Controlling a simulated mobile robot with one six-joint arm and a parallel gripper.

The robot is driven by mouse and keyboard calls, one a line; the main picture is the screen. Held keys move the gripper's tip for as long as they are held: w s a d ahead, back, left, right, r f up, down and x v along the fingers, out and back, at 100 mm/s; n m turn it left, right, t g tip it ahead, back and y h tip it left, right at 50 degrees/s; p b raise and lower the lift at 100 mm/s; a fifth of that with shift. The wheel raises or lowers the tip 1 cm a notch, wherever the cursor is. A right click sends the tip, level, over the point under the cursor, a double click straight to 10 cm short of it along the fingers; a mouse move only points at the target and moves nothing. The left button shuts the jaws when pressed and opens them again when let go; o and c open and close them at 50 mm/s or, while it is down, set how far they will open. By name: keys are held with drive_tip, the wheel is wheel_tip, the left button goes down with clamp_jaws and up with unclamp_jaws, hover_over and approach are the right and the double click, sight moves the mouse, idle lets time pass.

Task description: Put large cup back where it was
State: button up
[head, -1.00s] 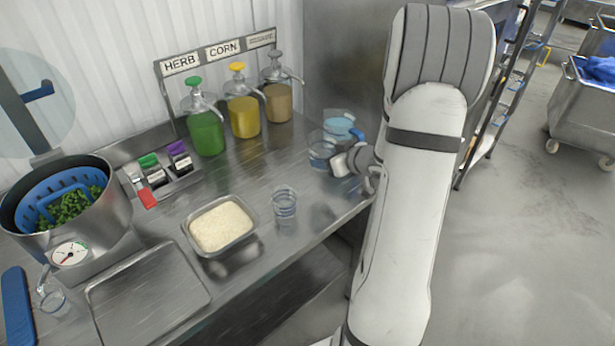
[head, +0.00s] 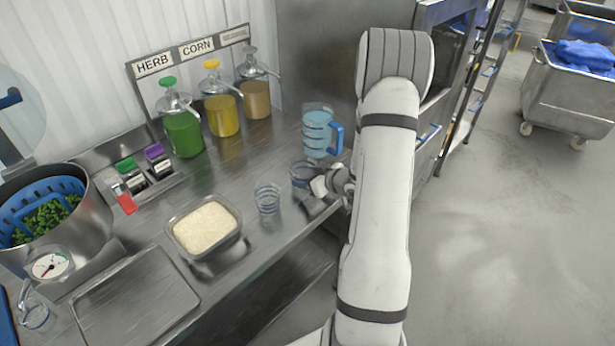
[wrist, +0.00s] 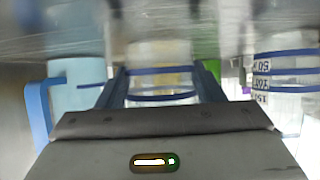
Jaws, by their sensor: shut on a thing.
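The large cup (head: 302,174), clear with blue bands, is at the right end of the steel bench. My gripper (head: 321,185) is shut on it from the right and hides part of its side. In the wrist view the cup (wrist: 160,85) is between my two fingers. The cup appears upright at the bench surface; I cannot tell whether its base touches. A smaller clear cup (head: 267,199) stands just left of it, apart, and also shows at the right of the wrist view (wrist: 286,85).
A jug with a blue handle (head: 318,134) stands just behind the large cup. A rice pan (head: 236,238) is left of the smaller cup. Pump bottles (head: 184,135) line the back. The bench's front edge (head: 283,246) is close. Bare steel lies between bottles and cups.

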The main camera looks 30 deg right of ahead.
drive_tip(key=shift+f, duration=0.2)
drive_tip(key=o, duration=1.1)
drive_tip(key=shift+o, duration=0.2)
drive_tip(key=shift+r, duration=0.15)
